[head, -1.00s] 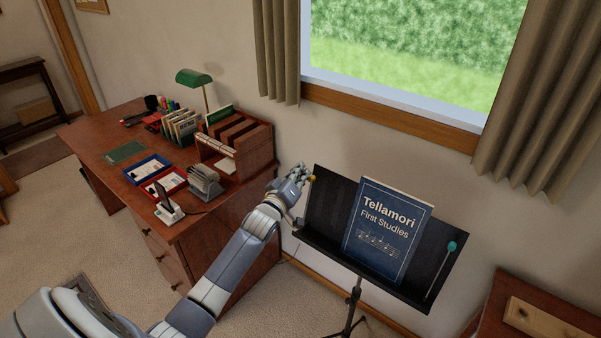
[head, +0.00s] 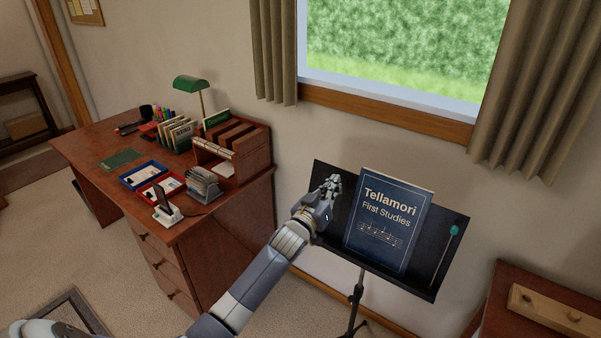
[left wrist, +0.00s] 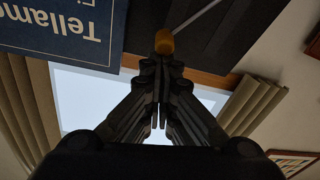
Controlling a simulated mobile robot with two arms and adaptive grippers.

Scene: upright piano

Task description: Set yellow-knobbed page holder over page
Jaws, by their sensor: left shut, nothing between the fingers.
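The dark blue "Tellamori First Studies" book (head: 387,220) stands on the black music stand (head: 425,262). The yellow knob (left wrist: 164,41) shows in the left wrist view just beyond my left fingertips (left wrist: 161,66), touching or nearly so. Its thin rod (left wrist: 197,17) slants across the stand's dark panel. The knob lies beside the book's edge, apart from the cover (left wrist: 60,35). In the head view my left gripper (head: 333,183) is in front of the stand's left part, left of the book, and hides the knob. It is shut and empty. My right gripper is out of view.
A teal-knobbed holder (head: 455,231) leans at the stand's right side. A wooden desk (head: 205,225) with trays, files and a green lamp (head: 191,84) stands to the left. A wooden surface with a board (head: 555,312) is at lower right.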

